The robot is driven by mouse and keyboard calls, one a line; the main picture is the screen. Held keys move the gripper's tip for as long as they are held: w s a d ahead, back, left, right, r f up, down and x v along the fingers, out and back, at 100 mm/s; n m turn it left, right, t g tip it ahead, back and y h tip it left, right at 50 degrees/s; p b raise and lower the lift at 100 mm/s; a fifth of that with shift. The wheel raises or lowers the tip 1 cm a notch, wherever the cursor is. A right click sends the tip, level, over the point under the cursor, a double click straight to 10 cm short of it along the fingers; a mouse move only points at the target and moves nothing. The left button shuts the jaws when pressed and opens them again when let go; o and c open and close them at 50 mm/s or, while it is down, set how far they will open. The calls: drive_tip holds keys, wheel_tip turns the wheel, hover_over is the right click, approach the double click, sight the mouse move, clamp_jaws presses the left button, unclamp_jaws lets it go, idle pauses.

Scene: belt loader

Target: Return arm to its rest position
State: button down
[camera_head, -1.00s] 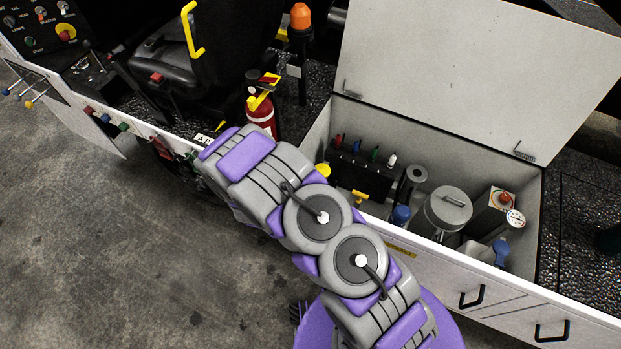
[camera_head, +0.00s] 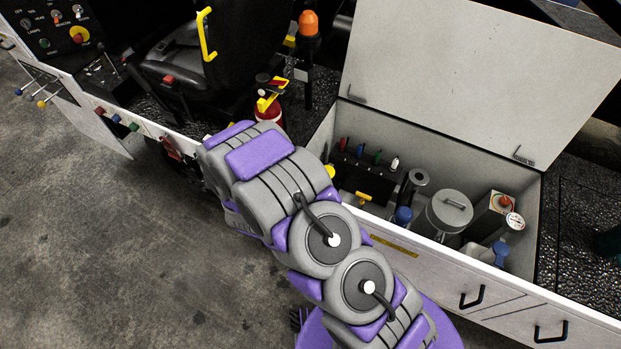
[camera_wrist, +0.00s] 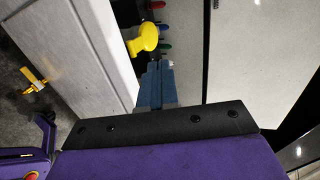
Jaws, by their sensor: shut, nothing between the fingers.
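My arm, grey and purple, is folded in front of the loader in the head view, left of the open compartment. My gripper (camera_wrist: 155,85) shows in the wrist view as blue-grey fingers beyond a dark plate. The fingers are together with nothing between them. They point toward the compartment's edge, near a yellow knob (camera_wrist: 146,38). In the head view the gripper is hidden behind my arm links.
The open compartment (camera_head: 450,145) holds a grey canister (camera_head: 449,210), a gauge (camera_head: 515,221) and colored levers. Its raised lid (camera_head: 470,70) stands behind. A seat (camera_head: 190,65), an orange beacon (camera_head: 308,23) and a fire extinguisher (camera_head: 268,110) are at left. Bare floor (camera_head: 100,260) lies at lower left.

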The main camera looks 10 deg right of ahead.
drive_tip(key=s+a, duration=0.1)
drive_tip(key=s+a+r, duration=0.1)
drive_tip(key=s, duration=0.1)
drive_tip(key=shift+s+a+r, duration=0.1)
drive_tip(key=shift+s+a, duration=0.05)
drive_tip(key=shift+a, duration=0.15)
